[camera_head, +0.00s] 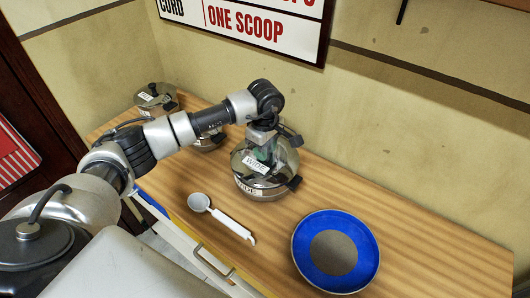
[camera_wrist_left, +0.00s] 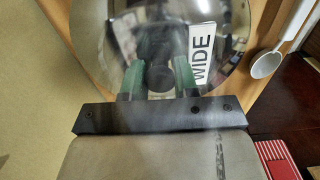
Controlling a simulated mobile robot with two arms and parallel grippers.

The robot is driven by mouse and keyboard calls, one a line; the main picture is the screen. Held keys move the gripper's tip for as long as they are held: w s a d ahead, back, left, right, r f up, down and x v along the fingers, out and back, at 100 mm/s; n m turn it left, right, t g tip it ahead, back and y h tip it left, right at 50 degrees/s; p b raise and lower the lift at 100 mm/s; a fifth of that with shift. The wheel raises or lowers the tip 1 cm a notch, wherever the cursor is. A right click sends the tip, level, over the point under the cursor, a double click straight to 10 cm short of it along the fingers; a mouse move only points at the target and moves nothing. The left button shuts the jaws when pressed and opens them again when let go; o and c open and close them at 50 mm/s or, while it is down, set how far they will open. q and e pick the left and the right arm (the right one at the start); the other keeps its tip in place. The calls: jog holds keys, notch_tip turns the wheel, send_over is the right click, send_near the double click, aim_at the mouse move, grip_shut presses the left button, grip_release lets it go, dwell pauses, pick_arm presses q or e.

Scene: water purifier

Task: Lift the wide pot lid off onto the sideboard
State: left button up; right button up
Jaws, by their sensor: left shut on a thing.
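The wide pot (camera_head: 258,187) stands on the wooden sideboard (camera_head: 420,245) with a label reading WIDE on its side. Its shiny lid (camera_head: 241,160), also labelled WIDE, shows on top of the pot; I cannot tell whether there is a gap between them. My left gripper (camera_head: 266,152) reaches down from above and is shut on the lid's knob. In the left wrist view its green fingers (camera_wrist_left: 158,80) sit on either side of the dark round knob (camera_wrist_left: 159,77), above the glossy lid (camera_wrist_left: 120,35). My right gripper is not in view.
A blue plate with a grey-brown centre (camera_head: 333,252) lies right of the pot. A white scoop (camera_head: 222,217) lies in front of it. Another lidded pot (camera_head: 157,98) stands at the back left, and a further one is partly hidden behind my arm. The sideboard's right end is bare.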

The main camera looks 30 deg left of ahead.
pick_arm(q)
notch_tip(320, 180, up, 3)
jog(key=shift+f+b, duration=0.15)
jog(key=shift+b, duration=0.25)
jog(key=w+d+r+b, duration=0.2)
jog(key=w+d+r, duration=0.2)
jog(key=d+r, duration=0.3)
jog(key=d, duration=0.4)
jog(key=shift+r+b, duration=0.15)
jog(key=shift+b, duration=0.2)
